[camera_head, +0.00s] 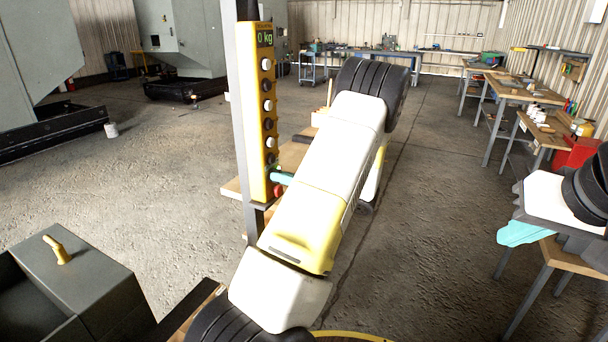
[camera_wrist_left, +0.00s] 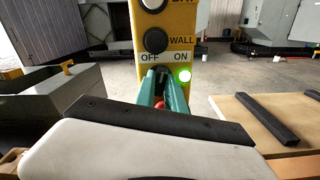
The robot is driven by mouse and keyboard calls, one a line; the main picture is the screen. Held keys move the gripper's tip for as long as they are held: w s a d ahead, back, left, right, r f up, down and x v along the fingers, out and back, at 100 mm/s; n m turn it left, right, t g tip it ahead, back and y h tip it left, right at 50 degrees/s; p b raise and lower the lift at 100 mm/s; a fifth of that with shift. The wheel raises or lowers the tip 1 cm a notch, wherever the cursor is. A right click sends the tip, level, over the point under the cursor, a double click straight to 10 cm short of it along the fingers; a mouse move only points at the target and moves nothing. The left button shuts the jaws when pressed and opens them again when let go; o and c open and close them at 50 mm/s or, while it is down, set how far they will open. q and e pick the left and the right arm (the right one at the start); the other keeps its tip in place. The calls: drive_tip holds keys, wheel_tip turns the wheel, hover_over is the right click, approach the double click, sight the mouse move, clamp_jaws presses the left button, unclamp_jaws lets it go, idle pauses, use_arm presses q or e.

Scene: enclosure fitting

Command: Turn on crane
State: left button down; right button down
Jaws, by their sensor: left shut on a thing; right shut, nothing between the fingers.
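The yellow crane control panel (camera_head: 263,110) hangs upright on a grey post in the head view, with a column of black and white buttons and a display reading 0 kg. Its lower part shows in the left wrist view (camera_wrist_left: 182,55), with OFF and ON labels and a lit green lamp (camera_wrist_left: 184,75) under ON. My left gripper (camera_wrist_left: 161,74) is shut on the dark switch knob under these labels, which its teal fingers largely hide. A red button (camera_head: 278,190) shows just below the fingers. My right gripper (camera_head: 522,233) is shut and empty at the right, far from the panel.
A grey box with a yellow handle (camera_head: 60,250) stands at the lower left. A wooden table (camera_wrist_left: 250,122) with dark bars is beside the panel. Workbenches (camera_head: 520,88) line the right and back. The middle floor is open.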

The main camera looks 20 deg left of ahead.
use_arm(q)
drive_tip(key=shift+m, duration=1.6)
drive_tip(key=c, duration=1.4)
unclamp_jaws()
drive_tip(key=d, duration=0.7)
drive_tip(key=shift+s+d, duration=0.3)
drive_tip(key=shift+d, duration=0.1)
